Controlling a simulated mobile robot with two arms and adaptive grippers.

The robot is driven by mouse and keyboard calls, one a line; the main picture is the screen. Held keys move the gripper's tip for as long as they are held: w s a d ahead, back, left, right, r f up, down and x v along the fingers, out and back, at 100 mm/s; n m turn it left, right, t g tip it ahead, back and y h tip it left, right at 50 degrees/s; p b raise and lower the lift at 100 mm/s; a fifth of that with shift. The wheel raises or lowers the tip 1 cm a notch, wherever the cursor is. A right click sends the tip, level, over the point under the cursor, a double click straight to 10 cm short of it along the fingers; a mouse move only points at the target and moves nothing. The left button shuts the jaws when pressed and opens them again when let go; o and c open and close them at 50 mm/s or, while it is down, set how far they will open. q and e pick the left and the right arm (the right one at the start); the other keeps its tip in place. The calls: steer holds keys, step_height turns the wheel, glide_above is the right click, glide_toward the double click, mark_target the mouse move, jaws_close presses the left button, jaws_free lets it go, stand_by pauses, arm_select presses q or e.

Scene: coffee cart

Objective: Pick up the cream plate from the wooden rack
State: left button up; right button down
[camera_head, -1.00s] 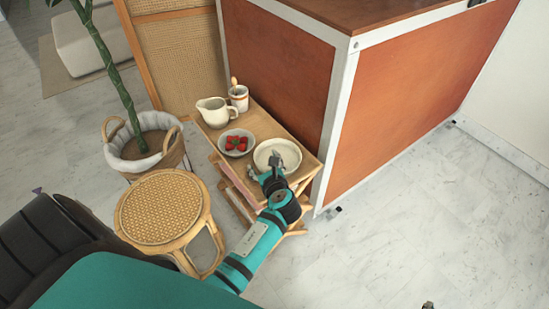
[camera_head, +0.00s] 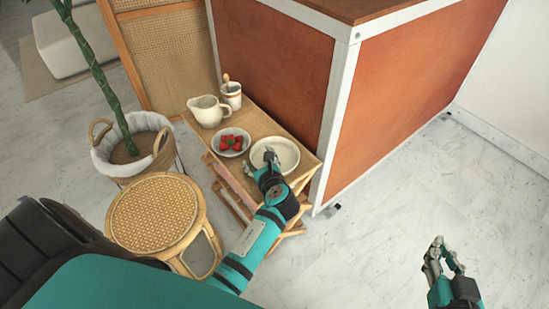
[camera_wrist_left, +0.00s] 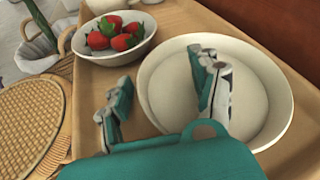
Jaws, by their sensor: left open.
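The cream plate (camera_head: 288,150) lies flat at the near right end of the wooden rack (camera_head: 262,121). In the left wrist view the plate (camera_wrist_left: 272,100) fills the right side. My left gripper (camera_head: 266,160) is open at the plate's left near rim. In the left wrist view my left gripper (camera_wrist_left: 162,95) has one finger over the inside of the plate and the other outside its left rim, above the wood. I cannot tell whether the fingers touch anything. My right gripper (camera_head: 446,258) is open and empty over the floor at the lower right.
A white bowl of strawberries (camera_head: 234,153) stands just left of the plate. A cream jug (camera_head: 208,111) and a cup with a spoon (camera_head: 231,96) stand behind it. A woven stool (camera_head: 155,212) and a potted plant (camera_head: 130,155) are to the left. An orange-brown panelled counter (camera_head: 270,75) borders the rack.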

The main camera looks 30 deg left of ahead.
arm_select(q)
steer(key=c, duration=1.1)
steer(key=shift+s, duration=0.1)
jaws_close()
